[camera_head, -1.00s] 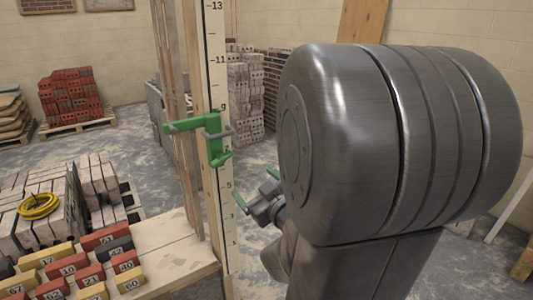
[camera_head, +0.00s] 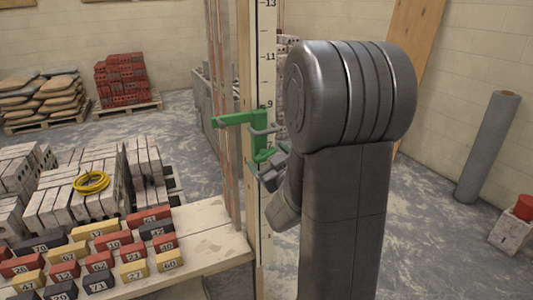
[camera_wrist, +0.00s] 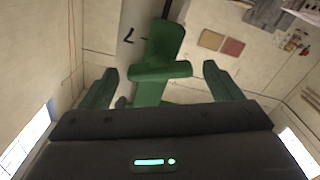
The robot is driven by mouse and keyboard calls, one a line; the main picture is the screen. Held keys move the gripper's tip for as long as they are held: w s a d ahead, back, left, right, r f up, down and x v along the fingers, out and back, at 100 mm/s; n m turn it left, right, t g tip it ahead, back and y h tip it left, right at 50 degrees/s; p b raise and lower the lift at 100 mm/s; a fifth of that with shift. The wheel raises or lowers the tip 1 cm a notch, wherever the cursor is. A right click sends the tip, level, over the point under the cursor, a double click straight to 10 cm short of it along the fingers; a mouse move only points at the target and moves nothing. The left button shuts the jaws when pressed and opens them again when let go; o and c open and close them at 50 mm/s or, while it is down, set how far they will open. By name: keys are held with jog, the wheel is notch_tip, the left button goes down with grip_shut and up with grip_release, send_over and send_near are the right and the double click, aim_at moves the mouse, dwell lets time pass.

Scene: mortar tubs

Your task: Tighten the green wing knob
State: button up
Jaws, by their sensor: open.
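The green clamp (camera_head: 240,118) sits on the tall numbered wooden post, near the mark 9, with its arm reaching left. The green wing knob shows in the wrist view (camera_wrist: 160,71) as a wide crosspiece, between and beyond my fingertips. My gripper (camera_wrist: 157,80) has its two green fingers spread, one on each side of the knob, with a gap on both sides. In the head view my gripper (camera_head: 266,163) is close beside the lower part of the clamp; my arm and the clamp partly hide the knob there.
The numbered post (camera_head: 265,80) stands upright at the end of a wooden bench (camera_head: 215,240). Several numbered blocks (camera_head: 100,262) lie on the bench at lower left. Pallets of bricks (camera_head: 125,80) and sacks stand behind. A grey roll (camera_head: 487,145) leans at the right wall.

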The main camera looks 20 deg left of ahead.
jog(key=shift+w+a, duration=0.5)
jog(key=shift+a, duration=0.05)
jog(key=shift+c, duration=0.3)
jog(key=c, duration=0.9)
jog(key=shift+f+m+b, duration=0.2)
jog(key=shift+m+b, duration=0.6)
jog(key=shift+b, duration=0.35)
jog(key=shift+r+m+b, duration=0.2)
jog(key=shift+m+b, duration=0.65)
jog(key=shift+m, duration=0.55)
jog(key=o, duration=1)
jog(key=shift+c, duration=0.2)
jog(key=shift+s+d, duration=0.1)
